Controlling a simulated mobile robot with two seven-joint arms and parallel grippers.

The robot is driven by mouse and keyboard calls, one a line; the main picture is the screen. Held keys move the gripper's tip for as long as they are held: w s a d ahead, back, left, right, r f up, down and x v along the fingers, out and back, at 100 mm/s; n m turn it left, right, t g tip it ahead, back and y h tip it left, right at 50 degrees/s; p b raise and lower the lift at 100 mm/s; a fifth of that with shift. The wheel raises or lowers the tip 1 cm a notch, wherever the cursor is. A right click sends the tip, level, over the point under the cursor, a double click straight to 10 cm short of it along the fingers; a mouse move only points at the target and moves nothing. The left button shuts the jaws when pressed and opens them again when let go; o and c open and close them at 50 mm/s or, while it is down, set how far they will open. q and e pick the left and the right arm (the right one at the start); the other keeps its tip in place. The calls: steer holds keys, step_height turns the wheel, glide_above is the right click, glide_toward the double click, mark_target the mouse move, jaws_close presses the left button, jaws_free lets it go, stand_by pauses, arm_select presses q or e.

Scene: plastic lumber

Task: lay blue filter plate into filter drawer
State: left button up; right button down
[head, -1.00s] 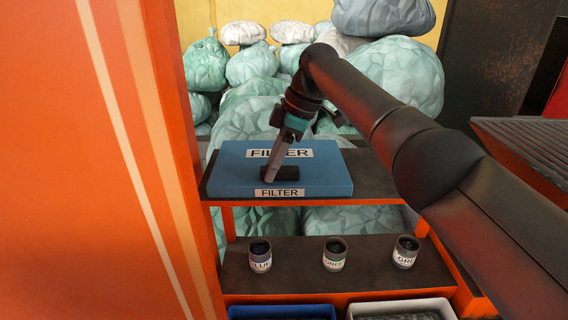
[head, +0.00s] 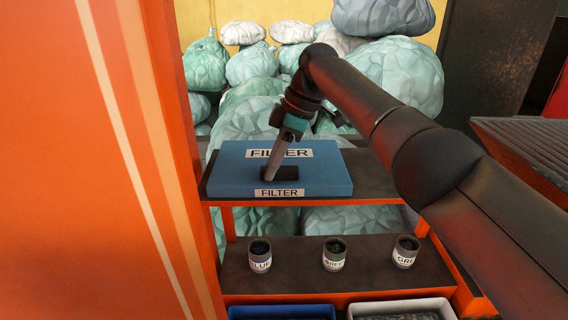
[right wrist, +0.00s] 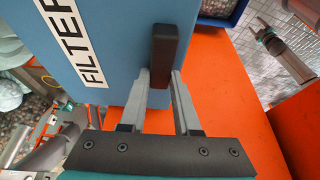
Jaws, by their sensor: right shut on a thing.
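The blue filter plate (head: 225,174) is a thick flat slab with white FILTER labels on its top and front edge. It lies flat on the dark upper shelf. A black handle (right wrist: 165,55) stands up from its top face. My right gripper (head: 270,177) is shut on this handle from above; in the right wrist view its two grey fingers (right wrist: 162,80) sit at the handle's near end. No filter drawer can be made out. My left gripper is not in the head view; a small dark arm with a teal part (right wrist: 268,38) in the right wrist view may be it.
An orange cabinet wall (head: 100,160) stands close on the left. Three labelled cups (head: 334,256) stand on the lower shelf (head: 297,270), with a blue bin (head: 280,312) and a white bin (head: 400,308) below. Stuffed bags (head: 395,75) pile up behind the shelves.

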steer(key=shift+r, duration=0.2)
stand_by(0.4)
steer(key=shift+r, duration=1.3)
steer(key=shift+s+f+b, duration=0.1)
steer(key=shift+s+b, duration=0.05)
steer(key=shift+b, duration=0.4)
steer(key=s+b, duration=0.1)
steer(key=b, duration=0.2)
steer(key=shift+s+f, duration=0.1)
steer(key=shift+s, duration=0.3)
steer(key=s+b, duration=0.6)
steer(key=s, duration=1.4)
steer(key=shift+r, duration=0.2)
